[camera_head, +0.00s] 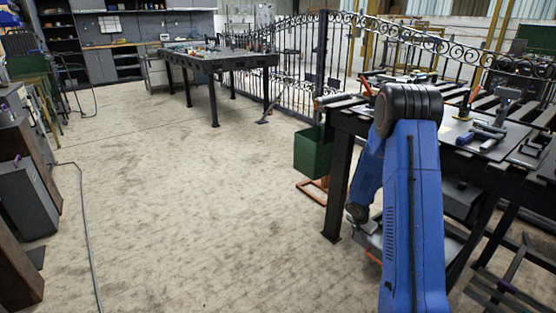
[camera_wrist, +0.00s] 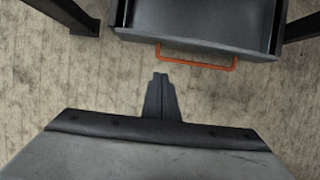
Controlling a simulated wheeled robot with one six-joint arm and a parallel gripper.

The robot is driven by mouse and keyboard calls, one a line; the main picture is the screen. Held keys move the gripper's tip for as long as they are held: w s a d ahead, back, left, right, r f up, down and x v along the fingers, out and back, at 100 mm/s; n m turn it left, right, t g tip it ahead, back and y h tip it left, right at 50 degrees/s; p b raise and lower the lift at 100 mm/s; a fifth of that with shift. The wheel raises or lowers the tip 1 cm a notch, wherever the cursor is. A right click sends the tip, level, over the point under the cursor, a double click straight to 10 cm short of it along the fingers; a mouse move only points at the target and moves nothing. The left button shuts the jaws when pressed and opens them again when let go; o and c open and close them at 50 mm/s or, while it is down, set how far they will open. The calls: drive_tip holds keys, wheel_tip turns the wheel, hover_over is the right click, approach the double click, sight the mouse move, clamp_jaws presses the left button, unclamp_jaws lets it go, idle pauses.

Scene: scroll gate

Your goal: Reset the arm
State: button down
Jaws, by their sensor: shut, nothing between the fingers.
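My blue arm stands folded in the right half of the head view, with its dark elbow raised beside the workbench. My gripper (camera_wrist: 160,78) shows in the wrist view as a narrow dark pair of fingers pressed together at the middle. It is shut with nothing between the fingers, and bare concrete floor lies below it.
A dark workbench (camera_head: 340,150) with tools is close on the right. A green bin (camera_head: 309,152) hangs by its corner. A grey tray (camera_wrist: 200,22) with an orange handle (camera_wrist: 197,63) lies ahead of my fingers. A scroll gate (camera_head: 300,50) stands behind. The middle floor is clear.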

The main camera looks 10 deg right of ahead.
drive_tip(key=s+a+r+m, duration=0.4)
drive_tip(key=r, duration=0.5)
drive_tip(key=s+a+r+m+t, duration=0.1)
drive_tip(key=s+a+r+m, duration=0.25)
drive_tip(key=r, duration=0.65)
drive_tip(key=s+a+r+m, duration=0.4)
drive_tip(key=r, duration=0.5)
drive_tip(key=s+a+r+m+y, duration=0.1)
drive_tip(key=s+a+r+m, duration=0.2)
drive_tip(key=s, duration=0.6)
drive_tip(key=s+a+r+m+t+y, duration=0.1)
drive_tip(key=s+a+r+m, duration=0.2)
drive_tip(key=s+a, duration=0.5)
drive_tip(key=s+a+r+m+t+y, duration=0.1)
drive_tip(key=s+a+r+m, duration=0.3)
drive_tip(key=s, duration=0.6)
drive_tip(key=shift+a+m+y, duration=0.5)
drive_tip(key=shift+a+m, duration=0.05)
drive_tip(key=shift+a, duration=0.25)
